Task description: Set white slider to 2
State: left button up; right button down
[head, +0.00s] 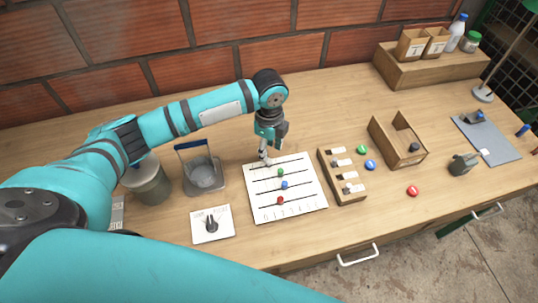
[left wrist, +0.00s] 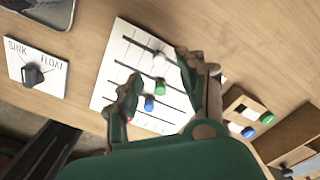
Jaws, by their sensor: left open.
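The white slider panel (head: 316,203) lies on the table with several dark slots. It carries a green knob (head: 280,171), a blue knob (head: 284,185) and a red knob (head: 280,200). In the left wrist view, the white slider (left wrist: 159,60) sits on the slot above the green knob (left wrist: 160,87). My left gripper (head: 265,158) points down at the panel's far edge, and its fingers hide most of the white slider in the head view. In the left wrist view the fingers (left wrist: 160,71) are spread around the white slider.
A dial plate (head: 225,232) marked SINK and FLOAT lies left of the panel. A clear container (head: 204,175) stands behind it. A wooden rack (head: 328,182) with several switches is close on the right, with an open wooden box (head: 388,150) beyond.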

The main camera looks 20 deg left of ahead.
pick_arm(q)
notch_tip(320, 180, up, 7)
dwell(0.3)
dwell(0.5)
